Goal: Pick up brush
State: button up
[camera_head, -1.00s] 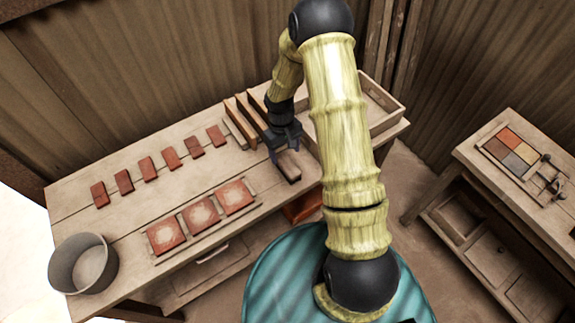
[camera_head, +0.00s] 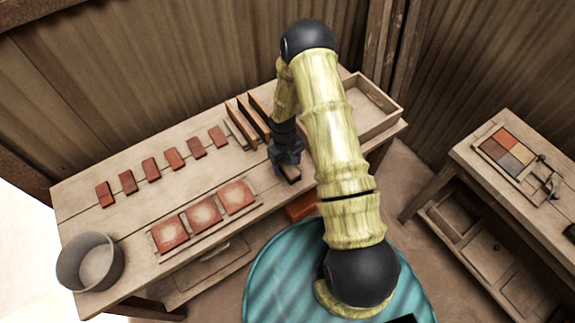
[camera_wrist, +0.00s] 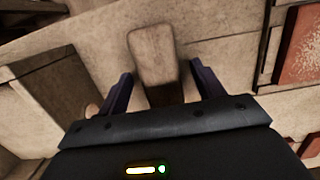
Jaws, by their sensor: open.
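The brush (camera_head: 291,178) is a small brown block-like thing near the front edge of the workbench. In the head view my gripper (camera_head: 287,160) is low over it and hides part of it. In the wrist view a pale brown, rounded block, which looks like the brush (camera_wrist: 153,62), lies between the two dark fingers of my gripper (camera_wrist: 158,85). The fingers are open, one on each side, with a gap to the block on both sides. I cannot tell how far down the fingers reach beside it.
The workbench (camera_head: 130,206) carries a row of red tiles (camera_head: 174,158), a tray of square tiles (camera_head: 203,215), upright wooden boards (camera_head: 247,122) and an open wooden box (camera_head: 372,107). A grey bucket (camera_head: 90,262) stands at the left end. A second table (camera_head: 480,150) is at right.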

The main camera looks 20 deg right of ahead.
jog(key=shift+f, duration=0.8)
jog(key=c, duration=1.1)
